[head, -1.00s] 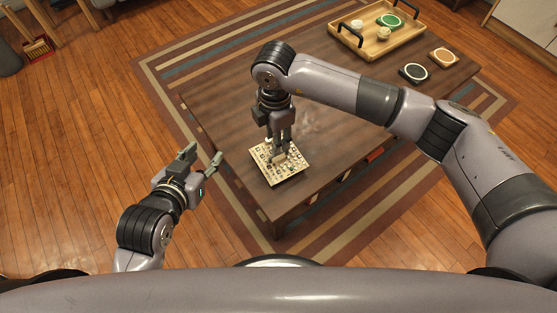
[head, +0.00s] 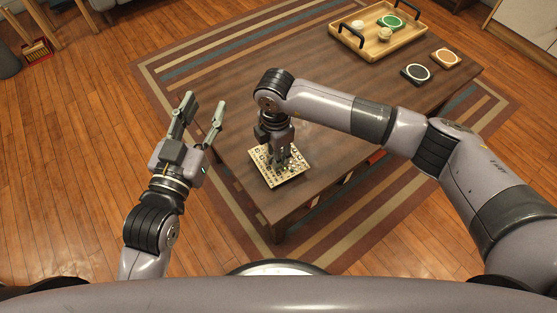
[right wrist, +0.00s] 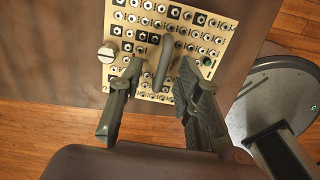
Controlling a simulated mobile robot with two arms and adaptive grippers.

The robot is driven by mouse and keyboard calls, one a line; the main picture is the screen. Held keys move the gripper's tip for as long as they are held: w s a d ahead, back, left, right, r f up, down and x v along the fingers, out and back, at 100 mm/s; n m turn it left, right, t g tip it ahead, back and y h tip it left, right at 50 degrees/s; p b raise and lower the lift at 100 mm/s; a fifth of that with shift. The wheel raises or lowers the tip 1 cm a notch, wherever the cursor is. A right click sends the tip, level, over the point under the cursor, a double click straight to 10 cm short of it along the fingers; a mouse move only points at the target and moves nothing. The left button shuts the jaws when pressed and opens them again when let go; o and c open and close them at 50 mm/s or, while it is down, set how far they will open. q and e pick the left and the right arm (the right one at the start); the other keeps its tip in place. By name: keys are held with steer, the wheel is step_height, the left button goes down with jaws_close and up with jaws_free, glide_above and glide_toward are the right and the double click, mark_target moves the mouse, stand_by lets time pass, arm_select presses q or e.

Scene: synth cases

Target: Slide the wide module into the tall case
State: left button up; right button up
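A beige module panel (head: 274,178) lies flat on the dark wooden table near its front left corner. In the right wrist view its face (right wrist: 208,50) carries rows of round jacks, a pale knob and an upright dark handle (right wrist: 165,60). My right gripper (head: 282,158) points down over the panel. In the right wrist view its two fingers (right wrist: 161,68) stand apart, one on each side of the handle, with gaps visible. I cannot make out a tall case.
A wooden tray (head: 352,47) with black handles, holding a green-topped dish and small pale items, stands at the far end of the table. A black coaster (head: 416,73) and an orange one (head: 446,57) lie beside it. The table's middle is largely clear.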

steer(key=shift+c, duration=0.4)
jaws_close()
